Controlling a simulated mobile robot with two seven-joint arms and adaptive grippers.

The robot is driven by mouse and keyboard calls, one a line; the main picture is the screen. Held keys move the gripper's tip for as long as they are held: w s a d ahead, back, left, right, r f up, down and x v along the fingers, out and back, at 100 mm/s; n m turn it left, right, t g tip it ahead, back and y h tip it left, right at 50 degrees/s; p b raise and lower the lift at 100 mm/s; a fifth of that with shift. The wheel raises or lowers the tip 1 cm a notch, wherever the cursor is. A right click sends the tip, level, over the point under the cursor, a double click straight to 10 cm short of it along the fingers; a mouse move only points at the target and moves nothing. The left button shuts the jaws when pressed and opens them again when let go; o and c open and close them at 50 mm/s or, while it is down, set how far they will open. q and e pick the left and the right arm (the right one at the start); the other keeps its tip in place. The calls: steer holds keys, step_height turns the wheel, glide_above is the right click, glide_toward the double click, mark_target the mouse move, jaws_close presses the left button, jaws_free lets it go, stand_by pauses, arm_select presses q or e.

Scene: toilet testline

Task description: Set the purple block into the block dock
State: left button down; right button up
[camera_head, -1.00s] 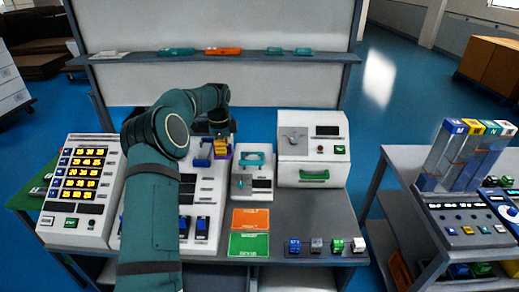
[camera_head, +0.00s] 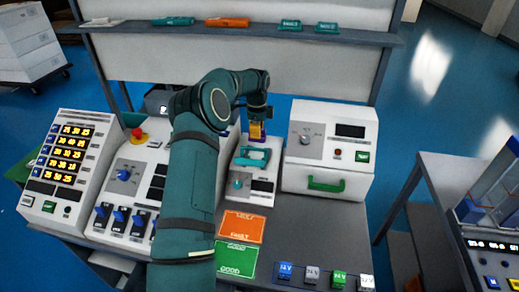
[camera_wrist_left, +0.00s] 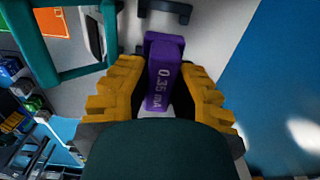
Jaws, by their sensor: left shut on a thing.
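The purple block (camera_wrist_left: 165,70), marked 0.35 mA, sits between the yellow fingers of my left gripper (camera_wrist_left: 160,95) in the left wrist view. In the head view, my left gripper (camera_head: 256,130) is shut on the block and points down at the back of a small white device (camera_head: 262,187) with a teal fitting (camera_head: 251,157). Only a sliver of the purple block shows there, below the fingers. I cannot tell whether the block touches the device, or which part is the block dock. My right gripper is not in view.
A white box with a green handle (camera_head: 328,183) stands close to the right of the device. A panel with blue switches (camera_head: 122,215) is to the left. Orange (camera_head: 243,225) and green (camera_head: 237,258) pads and several small blocks lie in front.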

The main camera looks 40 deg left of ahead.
mark_target(257, 155)
arm_select(q)
step_height(257, 155, down, 7)
steer(key=shift+f, duration=0.15)
stand_by(0.4)
steer(key=shift+f+b, duration=0.1)
steer(key=shift+b, duration=0.2)
steer(key=c, duration=1.3)
jaws_free()
steer(key=shift+o, duration=0.2)
step_height(257, 155, up, 12)
steer(key=shift+r+p, duration=0.15)
steer(key=shift+p, duration=0.45)
